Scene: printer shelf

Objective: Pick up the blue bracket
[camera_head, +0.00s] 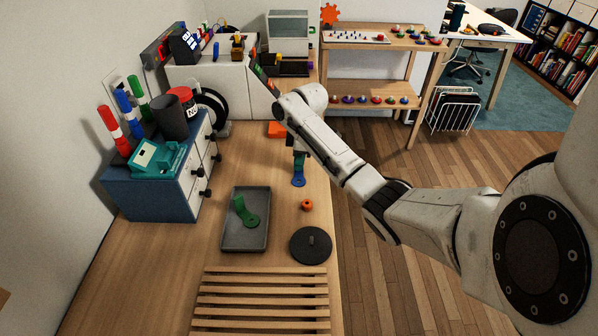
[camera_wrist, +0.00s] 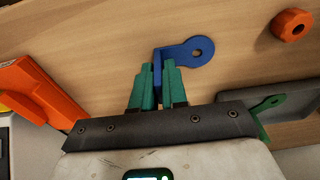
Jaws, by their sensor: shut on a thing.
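The blue bracket (camera_head: 299,180) is an L-shaped piece with a hole in its rounded flat end. It is over the bench's right part, below my gripper (camera_head: 298,155). In the wrist view my gripper (camera_wrist: 156,72) has its green fingers shut on the upright leg of the blue bracket (camera_wrist: 194,50), and the holed leg sticks out to the right. My arm hides part of the gripper in the head view. I cannot tell whether the bracket touches the bench top.
A grey tray (camera_head: 230,236) with a green bracket (camera_head: 249,216) lies closer. An orange nut (camera_head: 306,205) and a black disc (camera_head: 311,246) are nearby. An orange part (camera_head: 277,130) lies behind. A blue cabinet (camera_head: 150,202) stands left; wooden slats (camera_head: 262,301) are in front.

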